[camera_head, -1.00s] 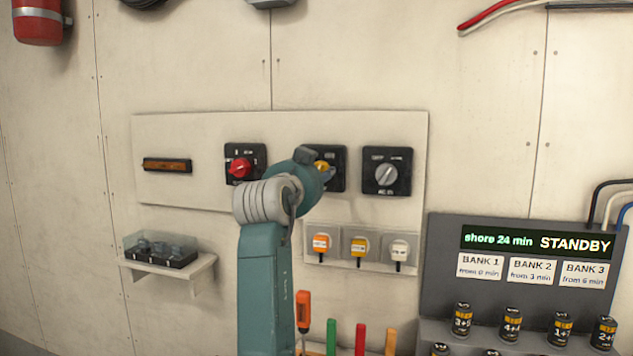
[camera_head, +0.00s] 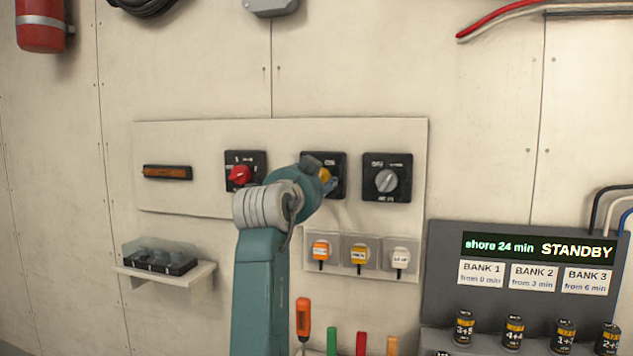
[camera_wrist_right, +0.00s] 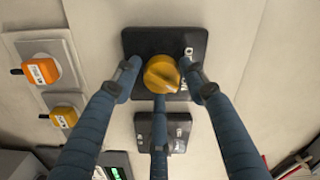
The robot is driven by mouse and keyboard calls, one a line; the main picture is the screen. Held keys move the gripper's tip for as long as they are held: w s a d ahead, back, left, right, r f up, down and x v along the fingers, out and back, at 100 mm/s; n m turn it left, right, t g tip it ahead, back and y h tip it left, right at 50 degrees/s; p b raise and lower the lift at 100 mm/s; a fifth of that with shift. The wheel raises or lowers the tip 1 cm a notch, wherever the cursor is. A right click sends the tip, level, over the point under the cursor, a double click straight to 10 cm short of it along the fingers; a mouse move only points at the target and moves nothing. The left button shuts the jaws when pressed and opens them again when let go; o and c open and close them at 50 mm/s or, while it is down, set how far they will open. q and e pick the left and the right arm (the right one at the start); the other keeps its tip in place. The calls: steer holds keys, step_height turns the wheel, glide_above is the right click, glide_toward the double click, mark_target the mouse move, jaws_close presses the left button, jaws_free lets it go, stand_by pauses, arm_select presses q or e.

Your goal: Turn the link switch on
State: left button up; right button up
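A panel on the wall (camera_head: 205,134) carries three rotary switches on black plates. The left one has a red knob (camera_head: 239,174), the right one a grey knob (camera_head: 387,180). The middle one has a yellow knob (camera_head: 324,175), partly hidden by my right gripper (camera_head: 328,182); its label is too small to read surely. In the right wrist view the yellow knob (camera_wrist_right: 161,74) sits between the spread fingers of my right gripper (camera_wrist_right: 161,82). The fingers are beside the knob, with gaps showing on both sides. My left gripper is not in view.
Below the switches are orange, yellow and white plugs (camera_head: 358,252). A small shelf (camera_head: 165,274) holds a clear-lidded case. At right, a grey console (camera_head: 443,248) reads STANDBY, with several labelled cylinders. Coloured tool handles (camera_head: 303,318) stand below. The wall above the panel is mostly clear.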

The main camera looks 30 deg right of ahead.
steer(key=shift+o, duration=0.3)
steer(key=shift+r, duration=0.15)
step_height(320, 180, up, 10)
steer(key=shift+f, duration=0.15)
steer(key=shift+w, duration=0.1)
stand_by(0.4)
